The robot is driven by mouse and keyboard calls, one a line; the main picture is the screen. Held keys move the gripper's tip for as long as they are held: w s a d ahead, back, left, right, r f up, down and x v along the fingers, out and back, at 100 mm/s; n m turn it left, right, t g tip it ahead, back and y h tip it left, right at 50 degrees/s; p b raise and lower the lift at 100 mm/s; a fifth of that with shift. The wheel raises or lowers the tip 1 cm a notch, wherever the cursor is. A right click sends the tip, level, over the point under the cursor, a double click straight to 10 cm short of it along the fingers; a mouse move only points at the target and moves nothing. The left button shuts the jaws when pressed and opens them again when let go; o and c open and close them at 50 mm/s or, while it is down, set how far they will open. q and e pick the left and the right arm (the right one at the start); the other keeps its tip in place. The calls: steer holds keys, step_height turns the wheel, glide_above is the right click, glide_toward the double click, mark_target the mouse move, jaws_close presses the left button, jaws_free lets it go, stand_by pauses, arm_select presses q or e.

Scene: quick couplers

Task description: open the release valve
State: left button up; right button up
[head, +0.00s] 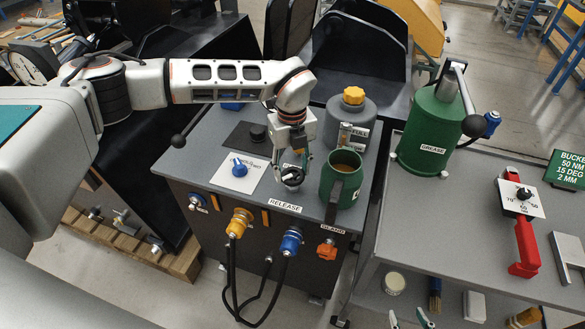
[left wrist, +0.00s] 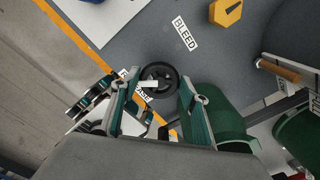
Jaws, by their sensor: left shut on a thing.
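The release valve is a small black handwheel (head: 293,180) on the front of the grey bench top, just behind the RELEASE label (head: 285,206). In the left wrist view the black wheel (left wrist: 160,70) lies between the fingertips. My left gripper (head: 291,165) reaches down onto the wheel and is shut on it; the fingers also show in the left wrist view (left wrist: 160,90). The fingers partly hide the wheel in the head view, so its turn angle is hard to tell. My right gripper is in neither view.
A green mug (head: 343,178) with brown contents stands close right of the wheel. A grey jug (head: 352,105) with a yellow cap stands behind. A white plate with a blue knob (head: 238,172) lies left. The GREASE can (head: 430,130) stands on the right cart.

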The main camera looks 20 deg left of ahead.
mark_target(291, 173)
arm_select(q)
steer(key=n, duration=0.4)
steer(key=shift+s+a+r+n, duration=0.1)
steer(key=shift+n, duration=1.6)
steer(key=o, duration=1.1)
step_height(291, 173, up, 12)
